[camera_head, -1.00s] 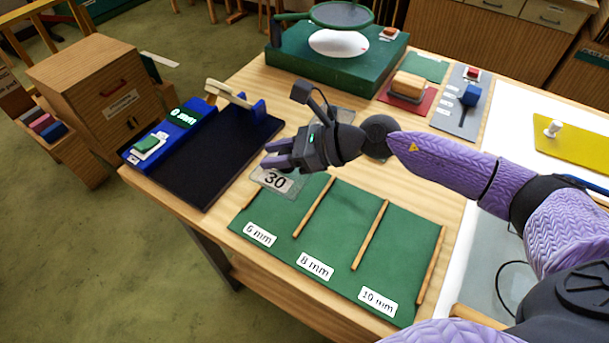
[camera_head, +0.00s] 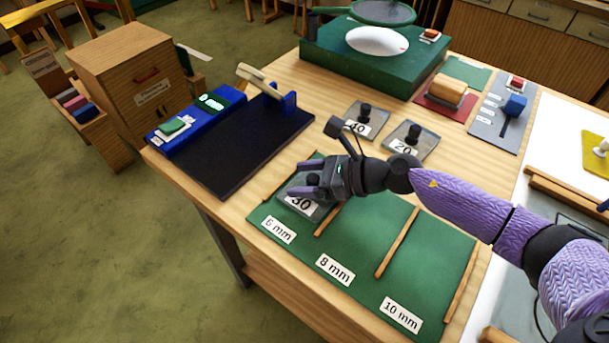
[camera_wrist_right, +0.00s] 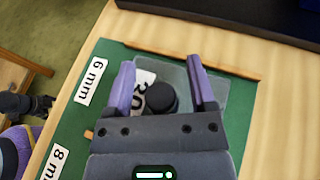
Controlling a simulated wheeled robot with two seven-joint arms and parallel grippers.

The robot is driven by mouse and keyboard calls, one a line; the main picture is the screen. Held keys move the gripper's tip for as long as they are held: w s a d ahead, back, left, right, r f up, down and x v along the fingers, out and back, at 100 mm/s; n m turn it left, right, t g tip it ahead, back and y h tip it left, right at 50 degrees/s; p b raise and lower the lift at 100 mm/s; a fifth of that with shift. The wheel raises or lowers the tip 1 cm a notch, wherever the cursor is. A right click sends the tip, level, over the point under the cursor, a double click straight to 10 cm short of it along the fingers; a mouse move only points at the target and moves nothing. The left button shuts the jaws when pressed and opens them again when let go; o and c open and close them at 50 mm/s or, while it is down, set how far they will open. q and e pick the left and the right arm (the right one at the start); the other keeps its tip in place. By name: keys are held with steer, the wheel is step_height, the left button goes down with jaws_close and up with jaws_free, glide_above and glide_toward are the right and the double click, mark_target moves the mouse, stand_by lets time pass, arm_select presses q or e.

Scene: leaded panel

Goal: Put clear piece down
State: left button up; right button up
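The clear piece marked 30 (camera_head: 318,212) is a see-through square plate with a black knob. It appears to lie in the 6 mm bay of the green mat (camera_head: 352,240), between two wooden strips. My right gripper (camera_head: 306,192) is directly over it and hides part of it in the head view. In the right wrist view the two purple fingers (camera_wrist_right: 160,75) are apart, on either side of the black knob (camera_wrist_right: 161,98), with gaps showing to both. The clear plate (camera_wrist_right: 212,92) reaches out past the right finger there.
Two more clear pieces with black knobs, marked 40 (camera_head: 378,113) and 20 (camera_head: 424,138), lie on the wooden table behind my right arm. A blue-edged black board (camera_head: 235,150) is at the left. The 8 mm and 10 mm bays (camera_head: 428,262) are empty.

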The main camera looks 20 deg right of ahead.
steer(key=shift+r, duration=0.3)
steer(key=v, duration=1.1)
steer(key=shift+d+f, duration=0.1)
steer(key=shift+f, duration=0.15)
steer(key=shift+s+d+r, duration=0.2)
steer(key=shift+d+r, duration=0.1)
steer(key=shift+d, duration=0.05)
stand_by(1.2)
